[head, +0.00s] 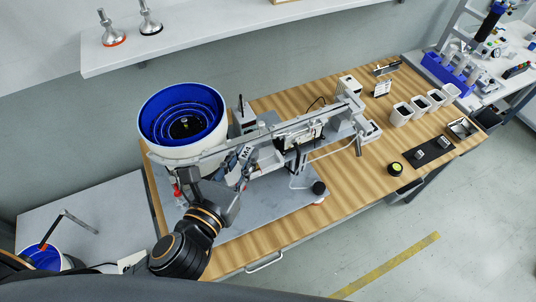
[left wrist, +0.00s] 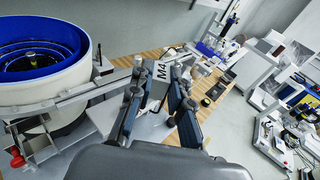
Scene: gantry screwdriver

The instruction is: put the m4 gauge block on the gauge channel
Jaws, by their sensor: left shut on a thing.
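The M4 gauge block (left wrist: 160,71) is a pale grey block marked "M4" in black. It sits between the fingertips of my left gripper (left wrist: 158,92), which is shut on it. In the head view the block (head: 246,152) shows at the tip of my left gripper (head: 239,166), close beside a long grey rail (head: 280,131) running from the feeder bowl to the right. This rail looks like the gauge channel, but I cannot tell for sure. Whether the block touches the rail is also unclear. My right gripper is not in view.
A white feeder bowl with a blue inside (head: 183,118) stands left of the rail. The gantry machine (head: 300,135) is on the wooden table (head: 345,192). Several white cups (head: 402,113) and a black-and-yellow round item (head: 395,169) lie to the right. The table's front right is largely clear.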

